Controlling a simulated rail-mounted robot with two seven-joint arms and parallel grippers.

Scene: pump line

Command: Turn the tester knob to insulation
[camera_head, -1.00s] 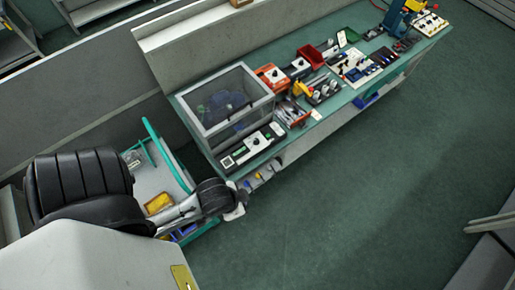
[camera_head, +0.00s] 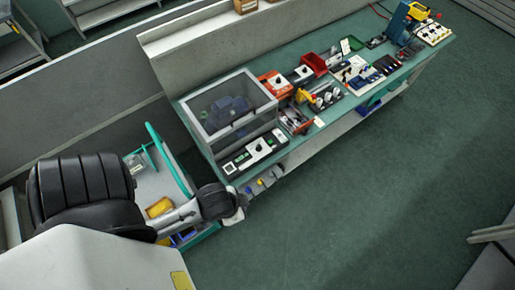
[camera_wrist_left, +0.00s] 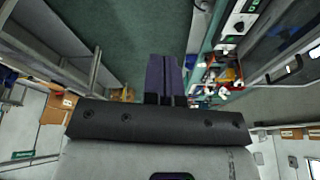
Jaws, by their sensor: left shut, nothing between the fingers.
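Several small devices with knobs stand on the green bench; I cannot read which is the tester. An orange-red box with a dark knob (camera_head: 274,84) and a grey-black box (camera_head: 300,75) with a knob stand behind the clear enclosure's right end. A long black-and-white panel with a round knob (camera_head: 260,146) lies along the enclosure's front; part of a similar panel (camera_wrist_left: 238,22) shows in the left wrist view. My left gripper (camera_head: 275,172) is outside the bench's front edge, below this panel, touching none of these devices. In the wrist view its dark fingers (camera_wrist_left: 164,75) are together and empty.
The clear enclosure (camera_head: 226,105) covers a blue machine. A red bin (camera_head: 315,63), a white board with tools (camera_head: 358,72) and a blue machine (camera_head: 398,24) stand farther right. A cart with a green handle (camera_head: 168,160) is beside my left arm. The floor in front is open.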

